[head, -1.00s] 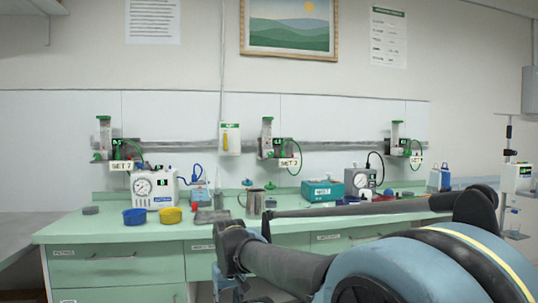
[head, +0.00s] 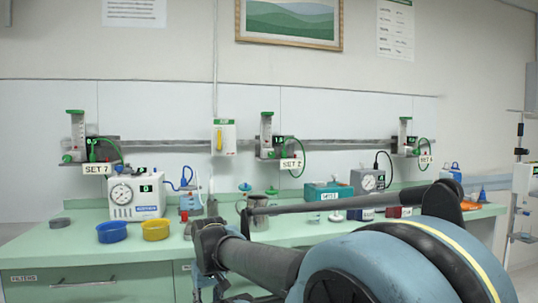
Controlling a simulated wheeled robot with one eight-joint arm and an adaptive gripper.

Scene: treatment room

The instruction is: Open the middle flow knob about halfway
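Three flowmeters with green fittings hang on a grey wall rail in the head view. The middle flowmeter (head: 267,135) has a clear upright tube, a dark body with a small green display, a green hose and a tag reading SET 2 (head: 291,164). Its flow knob is too small to make out its setting. The left flowmeter (head: 77,138) and the right flowmeter (head: 404,136) look alike. My gripper (head: 205,285) is at the bottom, low in front of the counter and apart from the flowmeters. Its fingers are dark and partly cut off, so their opening is unclear.
A green counter (head: 60,249) runs below the rail. A white gauge unit (head: 135,196), blue bowl (head: 112,232), yellow bowl (head: 155,229), metal jug (head: 256,212) and teal box (head: 327,193) stand on it. The wall in front of the middle flowmeter looks clear.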

